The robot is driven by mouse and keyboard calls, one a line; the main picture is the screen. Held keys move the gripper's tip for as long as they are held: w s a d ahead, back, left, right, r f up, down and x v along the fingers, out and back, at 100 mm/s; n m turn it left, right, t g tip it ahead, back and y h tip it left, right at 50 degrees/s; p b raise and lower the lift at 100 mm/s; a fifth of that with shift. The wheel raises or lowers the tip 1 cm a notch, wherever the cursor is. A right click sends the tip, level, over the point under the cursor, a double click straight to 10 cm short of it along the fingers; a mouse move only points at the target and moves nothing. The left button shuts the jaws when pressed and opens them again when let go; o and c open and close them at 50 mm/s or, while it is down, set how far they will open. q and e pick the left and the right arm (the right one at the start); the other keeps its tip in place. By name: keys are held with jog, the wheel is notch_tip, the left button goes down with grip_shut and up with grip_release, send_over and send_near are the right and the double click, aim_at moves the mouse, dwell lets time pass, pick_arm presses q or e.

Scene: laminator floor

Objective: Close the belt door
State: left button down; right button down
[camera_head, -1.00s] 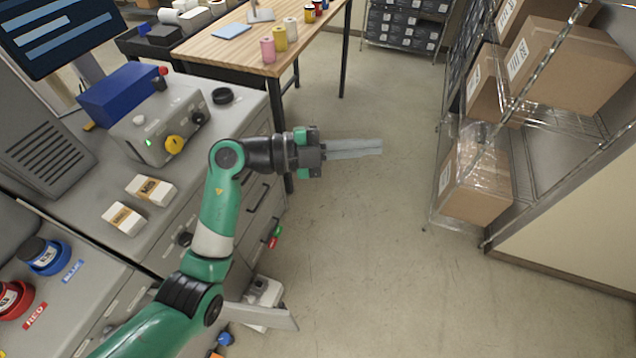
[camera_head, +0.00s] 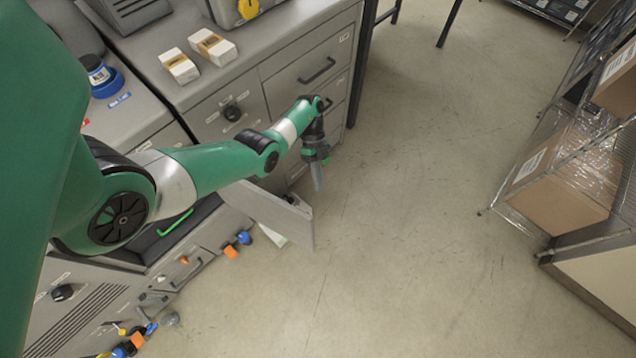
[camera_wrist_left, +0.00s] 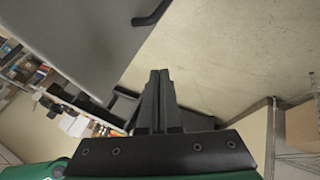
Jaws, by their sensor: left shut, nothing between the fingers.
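The belt door, a flat grey panel (camera_head: 285,217), stands swung out from the front of the grey machine in the head view. A dark opening (camera_head: 150,240) with a green bar shows left of it, partly behind my left arm. My left gripper (camera_head: 318,180) points down just beyond the door's outer end, near the drawers. Its fingers are shut and empty; they also show together in the wrist view (camera_wrist_left: 158,95). I cannot tell whether they touch the door. My right gripper is not in view.
Drawers with a black handle (camera_head: 317,70) stand behind the left gripper. Two small boxes (camera_head: 212,46) lie on the cabinet top. A wire shelf with a wrapped carton (camera_head: 560,185) stands at the right. The floor (camera_head: 420,200) between is clear.

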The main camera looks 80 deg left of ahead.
pick_arm(q)
jog(key=s+d+f, duration=0.2)
jog(key=d+f, duration=0.5)
jog(key=d, duration=0.2)
jog(key=shift+s+f, duration=0.25)
jog(key=shift+f, duration=0.15)
jog(key=shift+d, duration=0.15)
